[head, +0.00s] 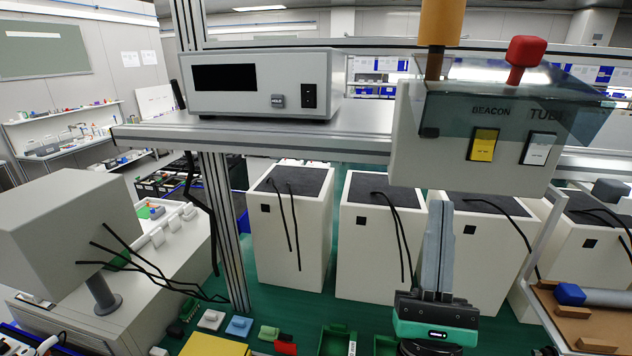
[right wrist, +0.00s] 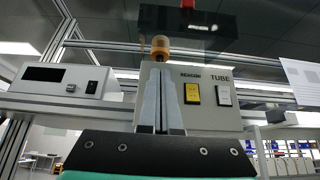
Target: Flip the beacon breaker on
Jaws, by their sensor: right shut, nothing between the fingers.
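The breaker box (head: 420,150) is pale grey and hangs at the right of the shelf. Its yellow BEACON switch (head: 483,145) sits left of the white TUBE switch (head: 538,148); both also show in the right wrist view, the yellow one (right wrist: 192,94) nearer my fingers. A smoky clear cover (right wrist: 225,32) with a red knob (head: 527,52) stands raised above the switches. My right gripper (head: 439,205) is shut and empty, fingers pointing up, below and left of the yellow switch. In the right wrist view its fingers (right wrist: 160,68) overlap the box's left part. My left gripper is out of view.
An orange beacon lamp (head: 440,22) stands above the box. A grey instrument (head: 262,84) with a black display sits on the shelf (head: 230,130) to the left. White cabinets (head: 380,240) with black cables line up below. Small parts lie on the green surface.

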